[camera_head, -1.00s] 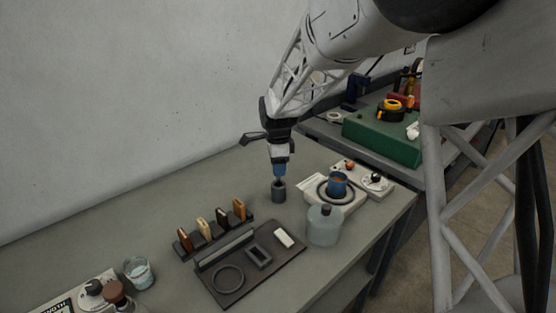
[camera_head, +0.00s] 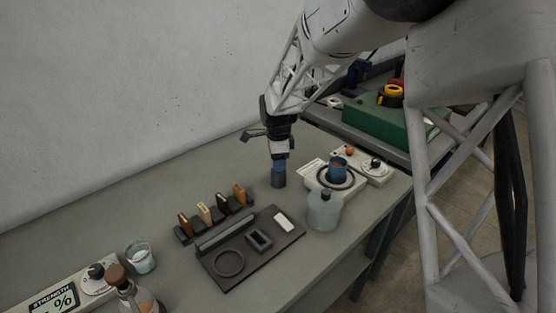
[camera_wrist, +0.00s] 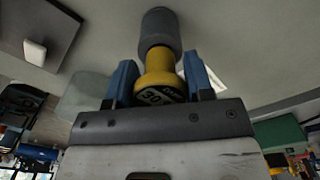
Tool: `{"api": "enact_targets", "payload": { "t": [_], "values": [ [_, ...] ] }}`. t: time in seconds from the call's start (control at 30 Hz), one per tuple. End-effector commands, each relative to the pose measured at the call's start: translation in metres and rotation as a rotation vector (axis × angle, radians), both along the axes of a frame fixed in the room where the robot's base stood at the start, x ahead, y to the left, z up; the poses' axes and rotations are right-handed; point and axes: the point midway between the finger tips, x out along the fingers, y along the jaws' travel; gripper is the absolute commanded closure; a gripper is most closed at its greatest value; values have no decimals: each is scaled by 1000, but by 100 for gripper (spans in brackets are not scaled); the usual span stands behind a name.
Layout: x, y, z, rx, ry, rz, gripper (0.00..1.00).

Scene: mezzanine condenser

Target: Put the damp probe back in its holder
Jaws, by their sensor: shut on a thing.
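My gripper (camera_head: 279,157) points down over the middle of the table. In the wrist view its two blue fingers (camera_wrist: 160,82) are shut on the damp probe (camera_wrist: 158,68), whose yellow body carries a dark lettered label. A dark grey cylindrical holder (camera_head: 279,179) stands upright on the table directly below the fingers. It also shows in the wrist view (camera_wrist: 160,30), in line with the probe. The probe's narrow yellow end meets the holder's mouth and its lower part is hidden, seemingly inside. I cannot tell how deep it sits.
A black tray (camera_head: 218,281) and a rack of coloured pieces (camera_head: 184,236) lie in front. The table behind and left of the holder is clear.

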Motion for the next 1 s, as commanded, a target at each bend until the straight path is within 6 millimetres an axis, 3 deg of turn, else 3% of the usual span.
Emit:
{"api": "enact_targets", "payload": {
  "t": [0.07,0.1,0.27,0.67,1.0],
  "values": [
    [0,0,0,0,0,0,78],
    [0,0,0,0,0,0,46],
    [0,0,0,0,0,0,23],
    [0,0,4,0,-1,0,23],
    [0,0,36,0,-1,0,23]
  ]
}}
